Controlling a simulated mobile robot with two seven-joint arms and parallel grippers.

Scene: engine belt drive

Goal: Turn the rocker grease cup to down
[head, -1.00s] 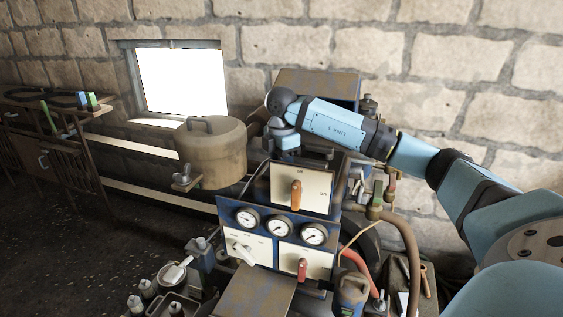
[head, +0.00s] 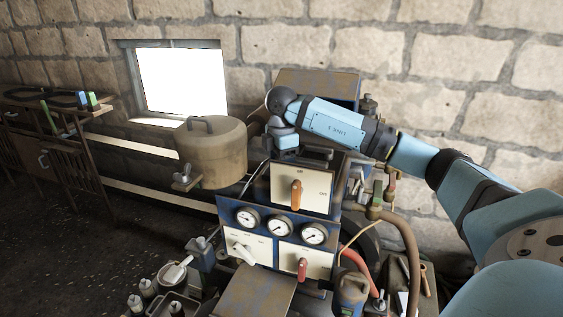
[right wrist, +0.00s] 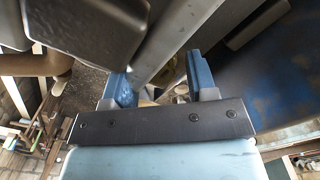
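My right arm comes in from the right in the head view. Its wrist is over the top of the blue engine unit (head: 229,207), and its fingers are hidden there. In the right wrist view my right gripper (right wrist: 160,78) has its two blue fingers apart. A grey metal bar (right wrist: 182,40) runs diagonally across the gap between them; I cannot tell whether they touch it. A dark rounded block (right wrist: 85,35) is close to the left finger. I cannot pick out the rocker grease cup with certainty in either view. My left gripper is not in view.
A panel with an orange lever (head: 296,194) faces the camera, above several gauges (head: 279,226) and a red lever (head: 302,268). A lidded tank (head: 212,153) stands to the left. A brown hose (head: 410,245) bends down at the right. A stone wall (head: 440,70) is behind.

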